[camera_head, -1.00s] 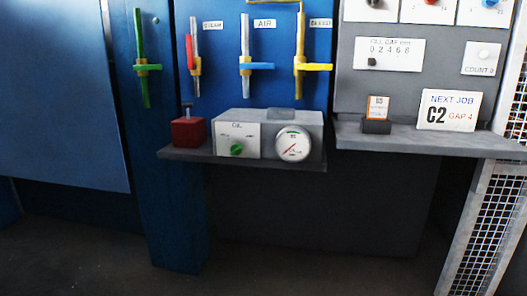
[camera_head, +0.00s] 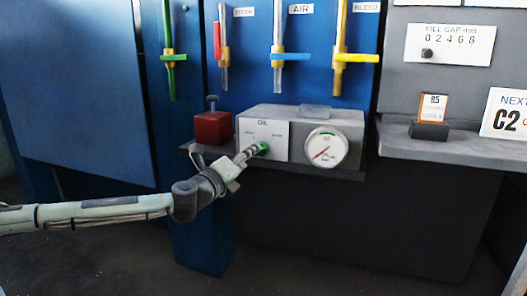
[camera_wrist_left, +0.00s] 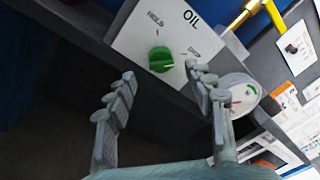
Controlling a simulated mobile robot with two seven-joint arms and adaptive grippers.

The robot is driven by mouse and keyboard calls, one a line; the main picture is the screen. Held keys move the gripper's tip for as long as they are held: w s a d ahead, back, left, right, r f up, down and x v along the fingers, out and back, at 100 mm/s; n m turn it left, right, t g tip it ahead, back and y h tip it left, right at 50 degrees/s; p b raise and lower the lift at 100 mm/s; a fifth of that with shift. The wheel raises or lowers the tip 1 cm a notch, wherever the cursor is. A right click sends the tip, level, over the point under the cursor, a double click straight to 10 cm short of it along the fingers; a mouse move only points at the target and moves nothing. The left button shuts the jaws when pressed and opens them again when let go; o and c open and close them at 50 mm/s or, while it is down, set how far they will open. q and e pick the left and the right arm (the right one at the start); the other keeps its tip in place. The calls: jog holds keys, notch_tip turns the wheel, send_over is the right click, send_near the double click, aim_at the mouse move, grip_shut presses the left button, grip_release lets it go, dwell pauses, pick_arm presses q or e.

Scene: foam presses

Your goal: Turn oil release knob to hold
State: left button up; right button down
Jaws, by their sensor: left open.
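The green oil knob (camera_head: 264,147) sits on the white OIL panel (camera_head: 249,132) of a grey box. In the left wrist view the knob (camera_wrist_left: 161,60) shows between HOLD and a second label too small to read surely. A pale mark on it faces right in that view, on the second label's side. My left gripper (camera_head: 250,153) is in front of the panel at the knob. In the left wrist view its two fingers (camera_wrist_left: 160,74) are spread, with the knob just beyond the tips in the gap. Contact is not visible. My right gripper is not in view.
A round gauge (camera_head: 326,149) is right of the knob, and a red block with a plunger (camera_head: 212,127) is left. Coloured valve handles (camera_head: 278,56) hang above. A grey shelf (camera_head: 345,173) carries the box. Space below the shelf is open.

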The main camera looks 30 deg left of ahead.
pick_arm(q)
jog(key=w, duration=0.3)
jog(key=w+p, duration=0.1)
jog(key=w, duration=0.1)
jog(key=shift+w+a, duration=0.3)
jog(key=shift+a, duration=0.05)
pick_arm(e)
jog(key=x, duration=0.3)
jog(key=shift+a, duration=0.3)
pick_arm(q)
jog(key=shift+c, duration=0.5)
jog(key=c, duration=1)
jog(key=shift+f, duration=0.1)
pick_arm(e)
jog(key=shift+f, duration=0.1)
